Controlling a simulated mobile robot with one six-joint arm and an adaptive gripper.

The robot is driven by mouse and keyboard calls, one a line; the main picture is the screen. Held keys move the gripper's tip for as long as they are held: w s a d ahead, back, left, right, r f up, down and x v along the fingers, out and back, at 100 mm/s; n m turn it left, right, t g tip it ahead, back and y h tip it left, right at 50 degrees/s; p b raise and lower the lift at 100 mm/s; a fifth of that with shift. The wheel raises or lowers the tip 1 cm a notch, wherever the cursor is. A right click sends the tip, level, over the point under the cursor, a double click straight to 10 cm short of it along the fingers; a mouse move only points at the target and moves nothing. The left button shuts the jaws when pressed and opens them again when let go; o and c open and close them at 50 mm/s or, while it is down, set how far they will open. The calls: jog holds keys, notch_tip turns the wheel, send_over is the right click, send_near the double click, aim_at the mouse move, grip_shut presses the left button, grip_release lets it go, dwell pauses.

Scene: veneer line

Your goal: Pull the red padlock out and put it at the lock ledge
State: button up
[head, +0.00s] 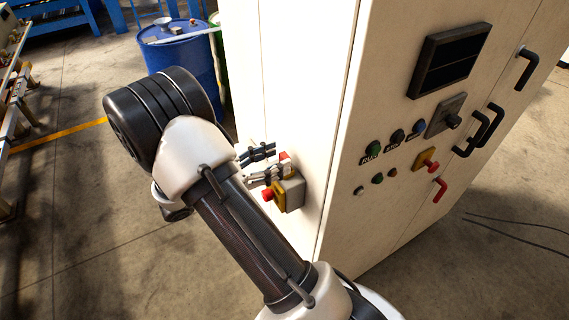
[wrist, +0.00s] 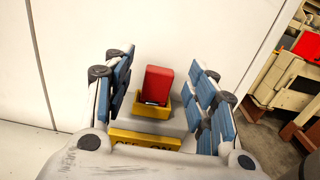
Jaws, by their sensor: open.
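The red padlock (wrist: 159,82) stands upright in a small yellow holder (wrist: 152,111) in the middle of the wrist view. In the head view the red padlock (head: 285,156) is a small patch beside the cabinet wall, partly hidden by my gripper. My gripper (wrist: 160,88) is open, with one finger on each side of the padlock and a visible gap to both. In the head view my gripper (head: 272,164) is at the cabinet's left side, above a grey and yellow box (head: 290,192). I cannot make out which surface is the lock ledge.
The box carries a red button (head: 267,195). The white cabinet (head: 290,80) stands close beside my gripper; its front has buttons, a yellow plate with a red handle (head: 428,162) and black handles. A blue drum (head: 185,60) stands behind.

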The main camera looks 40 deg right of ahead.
aim_at(282, 158)
jog(key=x, duration=0.3)
jog(key=shift+s+d+f, duration=0.15)
jog(key=shift+d+f, duration=0.05)
jog(key=shift+d, duration=0.05)
jog(key=c, duration=1.2)
